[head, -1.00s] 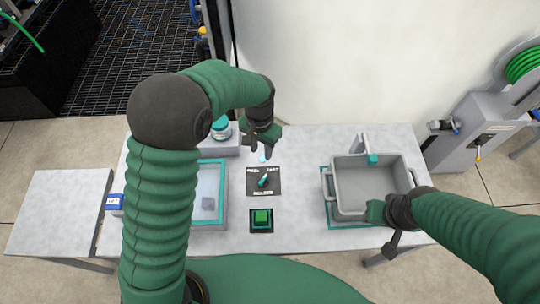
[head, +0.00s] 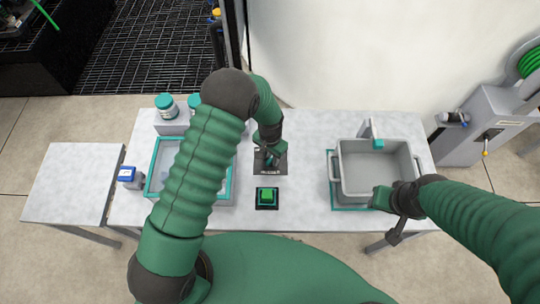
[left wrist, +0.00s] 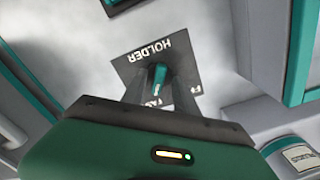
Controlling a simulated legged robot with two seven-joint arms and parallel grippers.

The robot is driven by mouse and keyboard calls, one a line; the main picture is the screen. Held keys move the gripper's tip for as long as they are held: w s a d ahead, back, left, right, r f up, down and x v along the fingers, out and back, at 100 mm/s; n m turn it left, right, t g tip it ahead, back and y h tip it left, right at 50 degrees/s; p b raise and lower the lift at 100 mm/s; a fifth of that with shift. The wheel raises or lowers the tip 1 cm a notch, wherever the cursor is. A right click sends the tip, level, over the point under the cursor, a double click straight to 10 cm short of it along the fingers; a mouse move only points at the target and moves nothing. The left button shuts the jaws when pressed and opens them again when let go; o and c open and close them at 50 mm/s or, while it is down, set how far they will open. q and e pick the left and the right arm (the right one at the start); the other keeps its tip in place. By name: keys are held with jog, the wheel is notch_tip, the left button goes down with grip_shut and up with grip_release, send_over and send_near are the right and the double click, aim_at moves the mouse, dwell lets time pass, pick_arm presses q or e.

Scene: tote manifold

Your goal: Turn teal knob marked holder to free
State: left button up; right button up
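The teal knob (left wrist: 158,77) sits on a dark plate (left wrist: 130,68) marked HOLDER; the other lettering is partly hidden. In the head view the plate (head: 281,166) shows in the middle of the table, and the knob is hidden under my left gripper (head: 268,157). In the left wrist view my left gripper's fingers (left wrist: 158,85) point down at the plate, one on each side of the knob. I cannot tell whether they press on it. My right gripper (head: 381,198) is at the front right of the grey tote (head: 345,180); its finger opening is unclear.
A green push button (head: 267,196) on a black base is just in front of the plate. A teal-rimmed tray (head: 157,168) is on the left, with teal-lidded jars (head: 165,106) behind it. A blue item (head: 127,174) stands at the table's left. The table between plate and tote is bare.

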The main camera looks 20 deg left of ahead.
pick_arm(q)
jog(key=shift+w+d, duration=0.15)
jog(key=shift+d, duration=0.15)
jog(key=shift+c, duration=0.3)
jog(key=shift+a, duration=0.1)
grip_shut()
jog(key=shift+a, duration=0.15)
jog(key=n, duration=0.7)
jog(key=shift+s+f, duration=0.1)
jog(key=shift+s, duration=0.1)
jog(key=n, duration=0.4)
jog(key=shift+s+n, duration=0.1)
jog(key=shift+n, duration=1.3)
